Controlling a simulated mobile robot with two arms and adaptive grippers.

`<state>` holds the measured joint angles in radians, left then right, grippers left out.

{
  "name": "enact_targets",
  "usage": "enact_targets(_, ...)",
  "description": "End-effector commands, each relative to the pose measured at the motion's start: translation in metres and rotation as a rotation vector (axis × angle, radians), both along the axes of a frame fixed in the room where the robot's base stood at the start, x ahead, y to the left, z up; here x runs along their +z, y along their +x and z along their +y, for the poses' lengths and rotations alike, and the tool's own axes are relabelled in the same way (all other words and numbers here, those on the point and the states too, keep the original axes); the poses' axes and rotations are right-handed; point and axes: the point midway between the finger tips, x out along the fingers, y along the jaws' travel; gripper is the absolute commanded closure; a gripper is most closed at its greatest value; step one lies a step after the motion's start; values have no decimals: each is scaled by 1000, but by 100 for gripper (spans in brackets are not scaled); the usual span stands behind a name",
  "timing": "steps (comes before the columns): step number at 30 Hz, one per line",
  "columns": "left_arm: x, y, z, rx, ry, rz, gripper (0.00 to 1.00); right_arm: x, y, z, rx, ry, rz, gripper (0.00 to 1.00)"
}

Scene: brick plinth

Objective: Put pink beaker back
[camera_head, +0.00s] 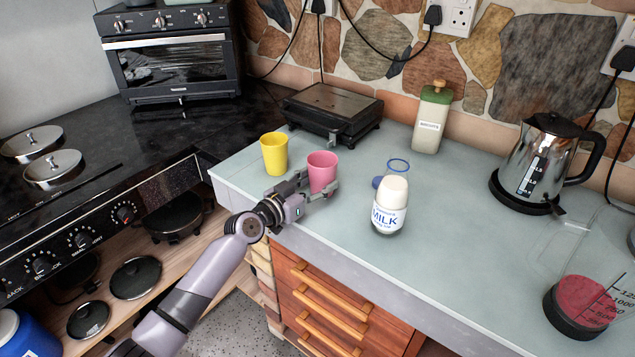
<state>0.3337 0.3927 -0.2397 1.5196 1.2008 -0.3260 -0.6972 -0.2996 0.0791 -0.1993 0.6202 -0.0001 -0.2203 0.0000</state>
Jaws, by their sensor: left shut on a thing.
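The pink beaker (322,170) stands upright at the front left of the grey-green worktop (455,230), near its front edge. My left gripper (318,188) reaches in from the lower left and is shut on the pink beaker, with a finger on either side of its lower part. A yellow beaker (274,154) stands just behind and to the left of it. Whether the pink beaker's base touches the worktop is hard to tell. My right gripper is not in view.
A milk bottle (389,206) stands to the right, with a blue ring (398,166) behind it. A black appliance (332,112), a green-lidded biscuit jar (432,117) and a kettle (540,163) stand along the back. A blender jug (584,300) is at right.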

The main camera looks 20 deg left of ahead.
Motion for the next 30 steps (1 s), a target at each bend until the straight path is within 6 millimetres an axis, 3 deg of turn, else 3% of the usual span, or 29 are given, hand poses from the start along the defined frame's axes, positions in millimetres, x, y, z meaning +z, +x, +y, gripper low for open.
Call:
enact_targets(2,-3,0,0,0,1,0,79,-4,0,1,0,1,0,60)
enact_targets(3,-2,0,0,0,0,0,47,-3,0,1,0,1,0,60)
enact_targets(11,-1,0,0,0,0,0,29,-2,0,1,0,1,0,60)
enact_targets(23,3,0,0,0,0,0,28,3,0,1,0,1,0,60)
enact_targets(30,0,-39,18,0,4,2,28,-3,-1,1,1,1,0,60)
